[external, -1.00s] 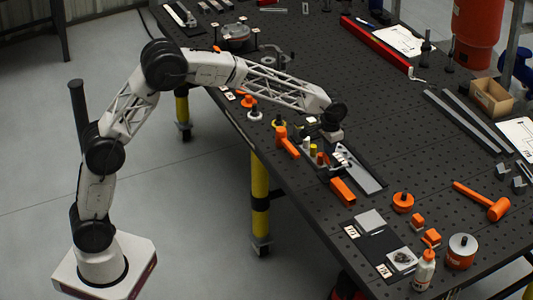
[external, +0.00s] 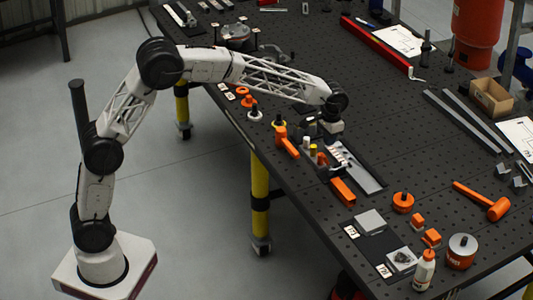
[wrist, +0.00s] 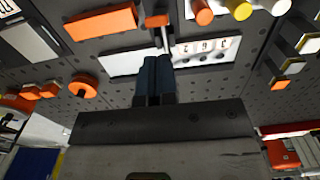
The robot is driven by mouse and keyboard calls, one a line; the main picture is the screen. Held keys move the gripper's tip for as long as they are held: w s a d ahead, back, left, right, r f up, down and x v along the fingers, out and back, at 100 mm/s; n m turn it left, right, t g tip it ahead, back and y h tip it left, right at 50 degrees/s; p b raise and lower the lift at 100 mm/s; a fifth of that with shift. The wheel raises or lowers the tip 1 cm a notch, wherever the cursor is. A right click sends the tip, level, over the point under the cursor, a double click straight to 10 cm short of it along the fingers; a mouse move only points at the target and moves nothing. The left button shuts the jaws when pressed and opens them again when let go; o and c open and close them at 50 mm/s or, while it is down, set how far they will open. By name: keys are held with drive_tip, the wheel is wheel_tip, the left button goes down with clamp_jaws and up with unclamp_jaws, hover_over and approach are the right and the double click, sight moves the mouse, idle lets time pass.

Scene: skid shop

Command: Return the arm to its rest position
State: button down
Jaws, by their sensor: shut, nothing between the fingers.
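My gripper (external: 334,142) is over the black perforated bench (external: 300,215), pointing down above the holder with coloured pegs and a metal plate. In the wrist view my gripper's two dark blue fingers (wrist: 153,72) are together with nothing between them. Behind them lie a pale plate (wrist: 128,62) and a numbered white strip (wrist: 205,48). The fingertips overlap the holder in the external view, so the exact gap is hard to tell. My arm is stretched out from its base across the bench's near edge.
An orange block (external: 342,190) lies just in front of the gripper. An orange-handled tool (external: 286,142) and knobs are to its left. The bench's middle back is fairly clear.

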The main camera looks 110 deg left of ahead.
drive_tip(key=shift+r, duration=0.45)
drive_tip(key=s+d+r+m, duration=0.2)
drive_tip(key=s+d+r, duration=0.2)
drive_tip(key=d, duration=0.8)
drive_tip(key=s+d+r+m+t, duration=0.1)
drive_tip(key=s+d+r, duration=0.3)
drive_tip(key=d, duration=0.7)
drive_tip(key=s+d+r+m, duration=0.25)
drive_tip(key=s+d, duration=0.25)
drive_tip(key=d, duration=0.7)
drive_tip(key=s+d+f+m, duration=0.2)
drive_tip(key=s+d+f, duration=0.1)
drive_tip(key=s+d, duration=0.7)
drive_tip(key=s+d+f+m+t, duration=0.1)
drive_tip(key=s+d+f, duration=0.1)
drive_tip(key=s+d, duration=0.8)
drive_tip(key=s, duration=0.7)
drive_tip(key=shift+s+f+m+t, duration=0.3)
drive_tip(key=shift+s+f+m, duration=0.05)
drive_tip(key=shift+s+f, duration=0.05)
